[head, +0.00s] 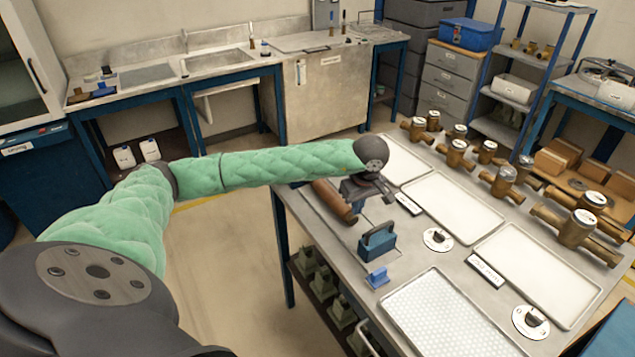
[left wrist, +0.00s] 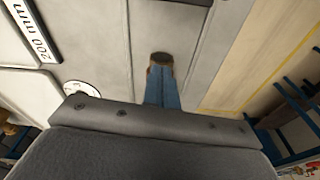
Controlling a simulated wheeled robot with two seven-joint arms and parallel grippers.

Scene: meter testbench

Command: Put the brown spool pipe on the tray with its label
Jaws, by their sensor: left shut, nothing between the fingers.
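My left gripper (head: 372,195) is shut and empty, beside and above the pipe's right end. A label reading "200 mm" (left wrist: 30,32) shows in the left wrist view. My right gripper is out of view.
Round discs (head: 437,240) lie by the labels. Several brass meters (head: 504,181) stand along the far right side. A dimpled tray (head: 450,320) lies in front.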

